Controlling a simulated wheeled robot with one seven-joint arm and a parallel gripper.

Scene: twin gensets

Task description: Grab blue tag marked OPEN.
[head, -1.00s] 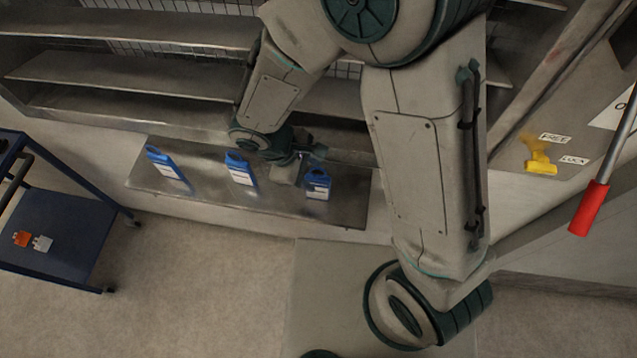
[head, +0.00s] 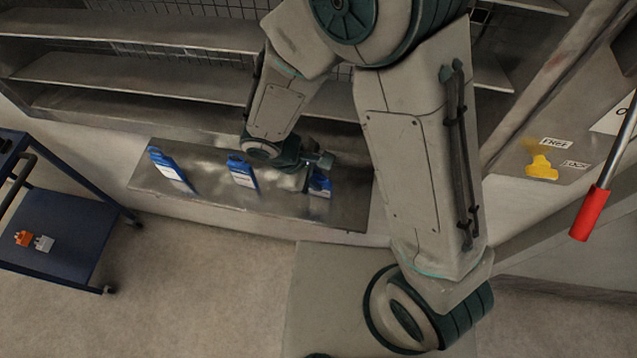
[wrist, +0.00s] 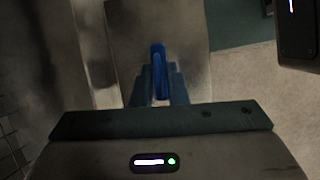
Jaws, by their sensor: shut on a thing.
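Three blue tags with white labels stand on a metal ledge (head: 270,206) in the head view: a left tag (head: 170,168), a middle tag (head: 242,172) and a right tag (head: 320,184). Their lettering is too small to read. My gripper (head: 310,178) is at the right tag and covers part of it. In the wrist view a blue tag (wrist: 159,72), seen edge-on, sits between the fingers of my gripper (wrist: 159,90). The jaws are shut on it. The tag's label is hidden in the wrist view.
Empty metal shelves (head: 150,75) rise behind the ledge. A dark blue cart (head: 60,220) with an orange and a grey piece stands at the left. Open floor lies in front.

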